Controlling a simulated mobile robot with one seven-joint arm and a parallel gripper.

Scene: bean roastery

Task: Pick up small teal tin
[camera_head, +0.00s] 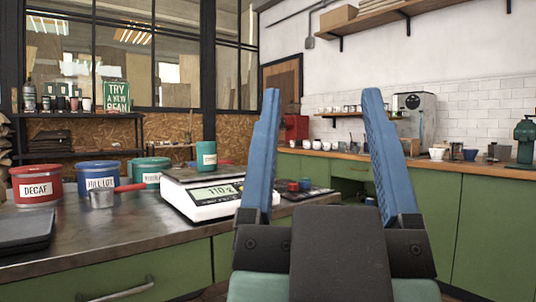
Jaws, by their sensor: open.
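The small teal tin (206,158) with a pale label stands upright on the weighing plate of a white scale (207,208). The scale's display reads about 110 g. My gripper (321,95) is open and empty, its two blue fingers pointing up and spread apart in the middle of the picture. The tin is left of the fingers, farther off, and not touched by them. The left finger covers part of the scale's right side.
A larger teal tin (147,174), a blue tin (98,174), a red DECAF tin (35,186) and a red-handled scoop (103,198) stand on the counter (110,230) left of the scale. A dark flat object (22,228) lies at far left. Small coloured items sit right of the scale.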

